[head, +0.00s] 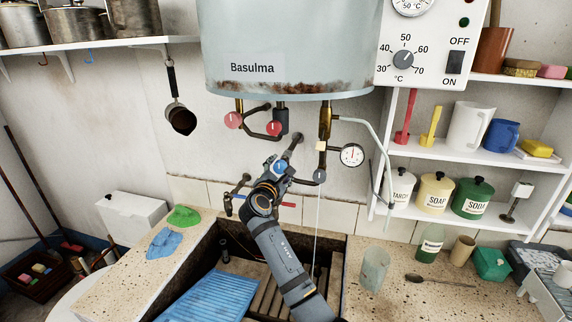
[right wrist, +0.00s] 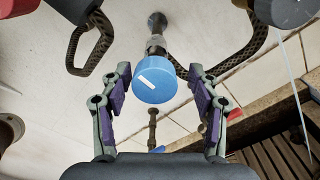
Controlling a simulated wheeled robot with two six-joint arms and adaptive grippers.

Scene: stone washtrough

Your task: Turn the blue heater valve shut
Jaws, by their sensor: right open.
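The blue valve (right wrist: 154,80) is a round knob with a white bar mark, on a metal stem from the wall. In the right wrist view the bar runs slantwise across its face. My right gripper (right wrist: 155,88) is open, with one purple-padded finger on each side of the knob and gaps between pads and knob. In the head view the blue valve (head: 280,167) shows small at the end of my right arm, and the right gripper (head: 277,173) is largely hidden by its own wrist. My left gripper is out of view.
Two red knobs (head: 233,120) (head: 274,128) hang on pipes under the heater (head: 290,50). A grey knob (head: 320,176) and a gauge (head: 352,155) are to the right. A tap (head: 240,190) is below. The stone trough (head: 190,262) lies under my arm.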

